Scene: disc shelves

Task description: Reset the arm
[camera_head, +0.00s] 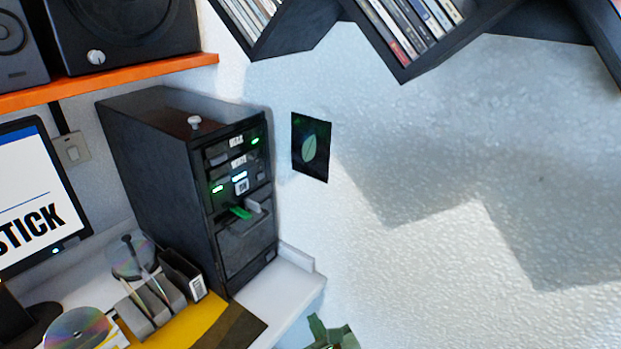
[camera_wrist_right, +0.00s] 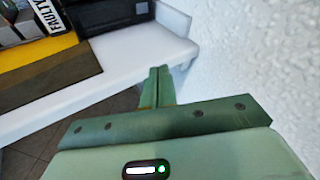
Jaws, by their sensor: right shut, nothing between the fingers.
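My right gripper (camera_head: 328,332) is green and shows at the bottom edge of the head view, in front of the white wall and just right of the white desk's end. In the right wrist view, its two fingers (camera_wrist_right: 160,82) are pressed together, shut, with nothing between them. They point toward the end of the white desk (camera_wrist_right: 125,58) and appear apart from it. My left gripper is in neither view.
A black computer tower (camera_head: 160,150) stands on the desk, with green and white sticks in its front. A holder box labelled FAULTY (camera_wrist_right: 48,15) is near discs and a yellow folder (camera_wrist_right: 70,42). Disc shelves (camera_head: 405,70) hang above.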

